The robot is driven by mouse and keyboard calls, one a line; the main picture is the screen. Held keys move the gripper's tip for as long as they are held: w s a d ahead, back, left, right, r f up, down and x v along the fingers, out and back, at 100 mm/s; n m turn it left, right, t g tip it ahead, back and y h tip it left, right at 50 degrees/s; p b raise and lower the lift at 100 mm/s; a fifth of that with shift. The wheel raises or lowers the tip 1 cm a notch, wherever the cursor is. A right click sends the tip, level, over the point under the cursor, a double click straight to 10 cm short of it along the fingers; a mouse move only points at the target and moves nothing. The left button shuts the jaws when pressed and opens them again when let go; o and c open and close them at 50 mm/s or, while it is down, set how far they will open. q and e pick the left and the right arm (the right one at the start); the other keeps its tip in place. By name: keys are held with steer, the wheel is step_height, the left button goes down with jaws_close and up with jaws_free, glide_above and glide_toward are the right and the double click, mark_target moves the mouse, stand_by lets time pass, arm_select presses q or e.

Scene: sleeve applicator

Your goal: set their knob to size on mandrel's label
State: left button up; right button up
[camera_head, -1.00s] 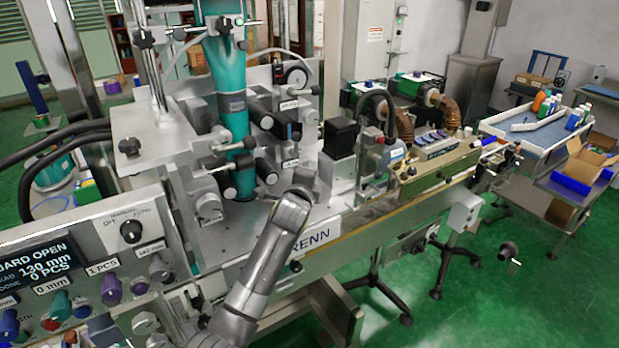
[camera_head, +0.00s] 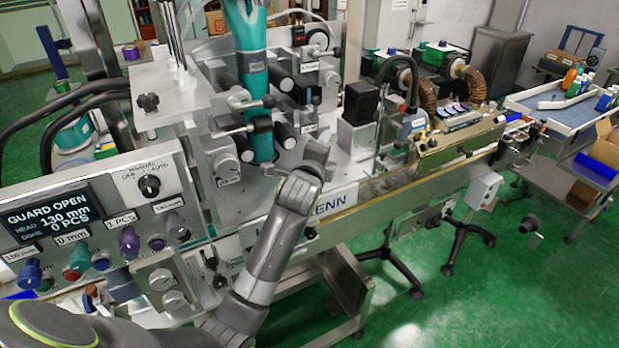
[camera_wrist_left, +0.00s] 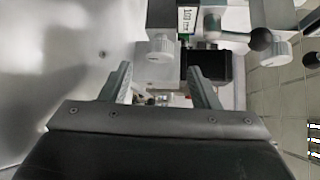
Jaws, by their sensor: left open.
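The control panel (camera_head: 108,202) at left carries a display (camera_head: 52,217) reading GUARD OPEN, 130 mm and 0 PCS. Its knobs include a teal knob (camera_head: 80,257) by a 0 mm label, a blue knob (camera_head: 29,272), a purple knob (camera_head: 129,241) by a 1 PCS label, and a black selector (camera_head: 149,187). The teal upright tube (camera_head: 247,35) has a dark band; its lettering is too small to read. My left arm reaches toward the machine; its fingers cannot be made out in the head view. In the wrist view my left gripper (camera_wrist_left: 162,76) is open and empty.
In the wrist view, two pale knobs (camera_wrist_left: 161,48) (camera_wrist_left: 276,53), a black ball lever (camera_wrist_left: 260,39) and a small label (camera_wrist_left: 187,20) lie beyond the fingers. A conveyor (camera_head: 400,190) runs right from the machine. A blue-topped table (camera_head: 560,105) stands at far right.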

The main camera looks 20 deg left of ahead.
arm_select(q)
steer(key=s+d+r+b, duration=0.1)
steer(key=s+b, duration=0.2)
steer(key=s, duration=0.8)
steer(key=shift+s+d+r, duration=0.3)
steer(key=shift+s, duration=0.05)
